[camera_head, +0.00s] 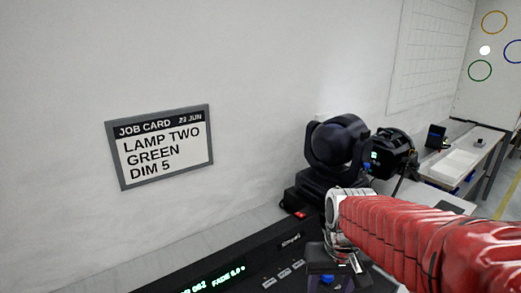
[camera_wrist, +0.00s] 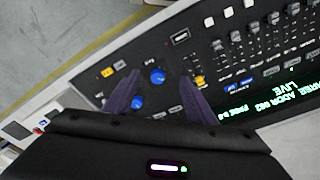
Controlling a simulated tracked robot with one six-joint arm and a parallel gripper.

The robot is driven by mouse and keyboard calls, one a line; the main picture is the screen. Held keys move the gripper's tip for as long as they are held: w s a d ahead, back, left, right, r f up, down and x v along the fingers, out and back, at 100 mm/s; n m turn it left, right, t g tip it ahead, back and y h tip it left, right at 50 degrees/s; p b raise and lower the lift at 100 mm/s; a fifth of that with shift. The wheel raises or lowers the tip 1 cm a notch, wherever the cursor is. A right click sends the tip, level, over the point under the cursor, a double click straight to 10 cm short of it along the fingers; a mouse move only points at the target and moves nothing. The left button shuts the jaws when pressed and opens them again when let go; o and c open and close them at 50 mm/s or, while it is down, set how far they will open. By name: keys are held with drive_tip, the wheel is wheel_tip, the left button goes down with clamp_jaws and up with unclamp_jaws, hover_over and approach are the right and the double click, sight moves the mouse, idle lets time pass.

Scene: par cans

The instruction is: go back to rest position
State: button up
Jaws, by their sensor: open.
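The fingers hang over the black lighting console (camera_wrist: 215,65), near two blue knobs (camera_wrist: 157,75). Whether the fingertips touch the console I cannot tell. In the head view my red-sleeved arm reaches in from the right, and my gripper (camera_head: 329,272) is at the lower edge, partly cut off, over the console (camera_head: 255,262). The console's green display (camera_wrist: 255,105) is lit and reads LIVE and FADE.
A job card (camera_head: 160,147) on the white wall reads LAMP TWO, GREEN, DIM 5. A black moving-head lamp (camera_head: 340,142) and another black lamp (camera_head: 393,153) stand behind the console. A table with a white tray (camera_head: 453,165) is at the far right. Several faders (camera_wrist: 255,45) line the console.

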drive_tip(key=s+r+t, duration=0.4)
drive_tip(key=s+r, duration=0.2)
drive_tip(key=s, duration=0.5)
drive_tip(key=shift+s+r, duration=0.2)
